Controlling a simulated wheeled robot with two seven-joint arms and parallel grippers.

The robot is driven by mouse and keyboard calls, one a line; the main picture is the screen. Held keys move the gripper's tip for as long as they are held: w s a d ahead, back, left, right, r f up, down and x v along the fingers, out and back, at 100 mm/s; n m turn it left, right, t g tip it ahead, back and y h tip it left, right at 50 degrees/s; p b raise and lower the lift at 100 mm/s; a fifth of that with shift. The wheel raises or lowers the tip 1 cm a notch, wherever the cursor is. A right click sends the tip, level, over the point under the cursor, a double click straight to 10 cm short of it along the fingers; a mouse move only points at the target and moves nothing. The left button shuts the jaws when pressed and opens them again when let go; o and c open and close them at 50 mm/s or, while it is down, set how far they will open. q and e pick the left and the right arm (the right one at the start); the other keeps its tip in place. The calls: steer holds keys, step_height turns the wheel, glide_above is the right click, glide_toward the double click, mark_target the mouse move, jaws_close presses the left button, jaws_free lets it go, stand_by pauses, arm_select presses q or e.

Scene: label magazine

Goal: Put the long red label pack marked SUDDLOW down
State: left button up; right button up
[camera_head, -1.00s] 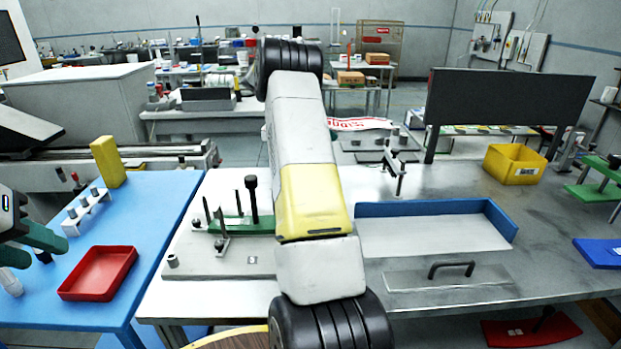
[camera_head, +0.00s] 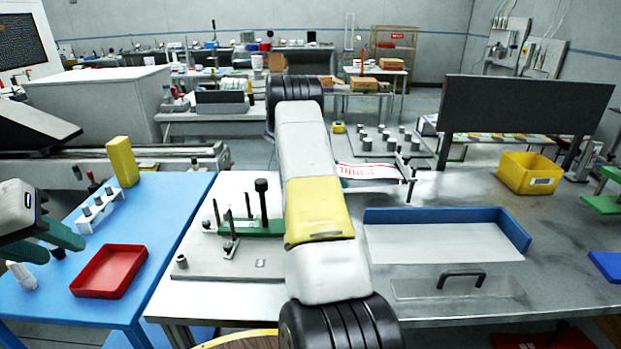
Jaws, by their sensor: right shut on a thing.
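The long label pack (camera_head: 372,171), a white strip with red print too small to read, shows right of my right forearm in the head view. It lies between the forearm and a metal clamp post on the grey table. Its left end is hidden behind my arm, and I cannot tell whether it touches the surface. My right arm crosses the middle of the view and hides its own gripper fingers; the pack appears held at its hidden end. My left gripper (camera_head: 52,240), with green fingers apart and empty, is at the left edge above the blue table.
A blue-edged tray (camera_head: 440,243) sits on the grey table (camera_head: 560,292), with a yellow bin (camera_head: 530,172) at right. A peg plate (camera_head: 388,141) is behind the pack. A fixture with upright pins (camera_head: 262,205) stands left of my arm. A red tray (camera_head: 110,272) lies on the blue table.

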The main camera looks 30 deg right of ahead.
steer(key=shift+f, duration=1.75)
steer(key=shift+f, duration=0.15)
steer(key=o, duration=1.9)
